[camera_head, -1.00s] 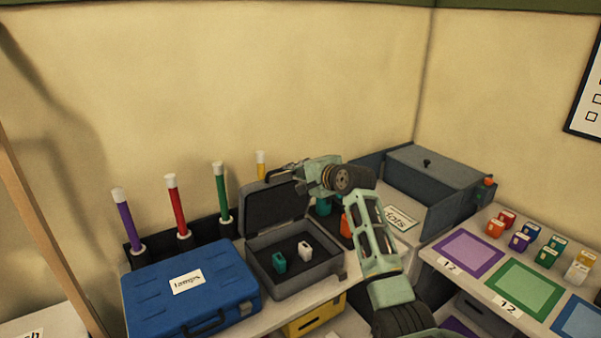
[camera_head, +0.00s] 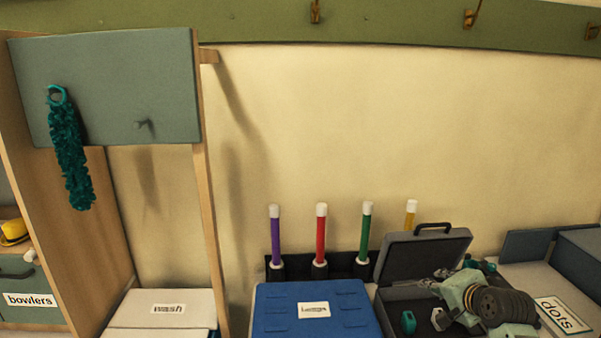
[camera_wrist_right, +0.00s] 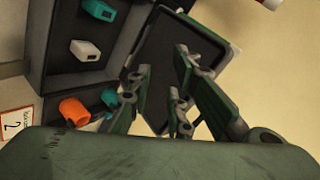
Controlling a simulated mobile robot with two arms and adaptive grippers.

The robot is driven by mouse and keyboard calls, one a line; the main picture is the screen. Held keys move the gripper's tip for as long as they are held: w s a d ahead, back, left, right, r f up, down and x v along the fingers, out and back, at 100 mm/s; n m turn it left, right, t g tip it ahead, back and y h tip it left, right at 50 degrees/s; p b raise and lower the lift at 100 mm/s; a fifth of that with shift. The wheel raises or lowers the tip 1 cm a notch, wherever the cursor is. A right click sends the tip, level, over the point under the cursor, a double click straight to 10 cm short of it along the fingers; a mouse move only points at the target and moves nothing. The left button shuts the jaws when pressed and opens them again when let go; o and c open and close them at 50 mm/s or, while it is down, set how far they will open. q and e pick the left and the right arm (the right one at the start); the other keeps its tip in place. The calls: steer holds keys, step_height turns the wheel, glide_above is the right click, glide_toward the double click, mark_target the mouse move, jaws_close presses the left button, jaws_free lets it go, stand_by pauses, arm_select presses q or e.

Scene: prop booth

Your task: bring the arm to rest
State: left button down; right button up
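My right arm comes in at the lower right of the head view. Its gripper (camera_head: 440,284) shows in front of the open grey case (camera_head: 392,296), near the raised lid (camera_head: 424,255). In the right wrist view the fingers (camera_wrist_right: 160,88) stand apart with nothing between them, and the dark lid (camera_wrist_right: 172,58) shows behind them. A teal block (camera_head: 408,322) lies in the case. It also shows in the right wrist view (camera_wrist_right: 98,9), beside a white block (camera_wrist_right: 86,50). My left gripper is out of view.
A blue case (camera_head: 270,310) stands left of the grey one. Behind it stand purple (camera_head: 275,238), red (camera_head: 320,240), green (camera_head: 365,232) and yellow tubes. A "dots" box (camera_head: 535,285) is right of my arm. A wooden post (camera_head: 213,220) and a "wash" box (camera_head: 135,298) are further left.

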steer(key=s+a+f+n+g, duration=0.2)
steer(key=s+a+f+n, duration=0.25)
steer(key=s+f, duration=0.4)
steer(key=s+a+f+n+g, duration=0.2)
steer(key=s+a+f+n, duration=0.3)
steer(key=s, duration=0.7)
steer(key=s+a+f+n+g, duration=0.1)
steer(key=s+a+n+g, duration=0.15)
steer(key=s, duration=0.85)
steer(key=s+a+f+n+g, duration=0.1)
steer(key=s+a+n+g, duration=0.2)
steer(key=s, duration=0.8)
step_height(320, 180, down, 30)
steer(key=s+b, duration=0.2)
steer(key=b, duration=0.1)
steer(key=s+d+f+g+b, duration=0.1)
steer(key=s+d+f+b, duration=0.1)
steer(key=s+f, duration=1.4)
step_height(320, 180, down, 3)
steer(key=shift+s+r+h+b, duration=0.2)
steer(key=shift+s+h+b, duration=0.05)
steer(key=shift+h+b, duration=0.05)
